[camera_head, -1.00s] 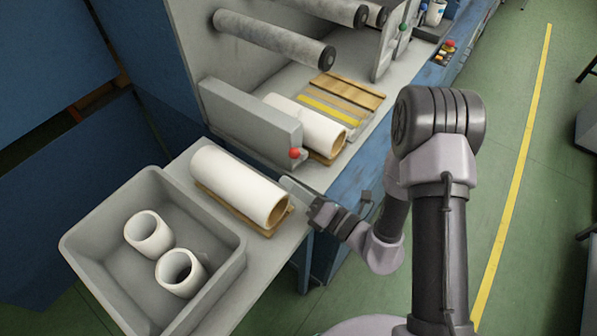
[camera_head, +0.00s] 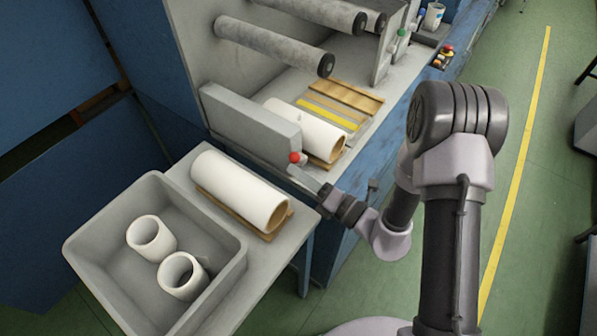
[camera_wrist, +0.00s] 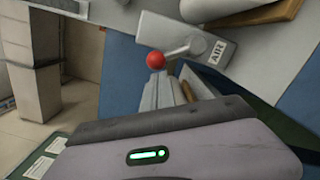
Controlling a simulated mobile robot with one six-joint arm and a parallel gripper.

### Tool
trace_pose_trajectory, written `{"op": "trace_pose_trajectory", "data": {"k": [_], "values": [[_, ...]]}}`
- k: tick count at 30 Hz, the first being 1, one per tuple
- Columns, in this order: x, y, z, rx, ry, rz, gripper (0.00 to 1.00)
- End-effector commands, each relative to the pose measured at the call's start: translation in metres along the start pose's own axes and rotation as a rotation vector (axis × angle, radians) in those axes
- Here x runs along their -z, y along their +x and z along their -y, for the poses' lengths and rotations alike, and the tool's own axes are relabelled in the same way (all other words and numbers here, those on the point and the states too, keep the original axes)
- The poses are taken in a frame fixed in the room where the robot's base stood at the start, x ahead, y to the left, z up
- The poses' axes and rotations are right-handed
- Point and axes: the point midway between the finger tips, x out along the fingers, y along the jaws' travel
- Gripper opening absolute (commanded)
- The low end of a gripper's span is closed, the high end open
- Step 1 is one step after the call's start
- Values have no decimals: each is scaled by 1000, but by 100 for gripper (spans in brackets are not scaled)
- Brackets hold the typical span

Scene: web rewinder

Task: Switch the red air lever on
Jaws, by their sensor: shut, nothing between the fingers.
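The red ball knob of the air lever (camera_head: 295,158) shows at the near end of the grey housing in the head view. In the wrist view the red knob (camera_wrist: 155,60) sits at the end of a short metal arm, beside a grey block marked AIR (camera_wrist: 212,52). My gripper (camera_head: 302,176) is just below and close to the knob in the head view, shut and empty. In the wrist view its fingers (camera_wrist: 172,92) point up toward the knob. I cannot tell whether they touch it.
A white roll (camera_head: 240,188) lies on a wooden cradle on the side table. A grey bin (camera_head: 85,243) holds two short rolls. Another roll (camera_head: 310,128) lies on the machine bed behind the housing.

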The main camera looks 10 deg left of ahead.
Motion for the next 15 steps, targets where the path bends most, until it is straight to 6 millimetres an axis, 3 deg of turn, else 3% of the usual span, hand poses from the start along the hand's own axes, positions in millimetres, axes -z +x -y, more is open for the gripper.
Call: {"op": "trace_pose_trajectory", "data": {"k": [8, 15], "values": [[-13, 1, -10, 12, 137, 3, 0], [-30, 2, -16, 30, 359, 4, 0]]}}
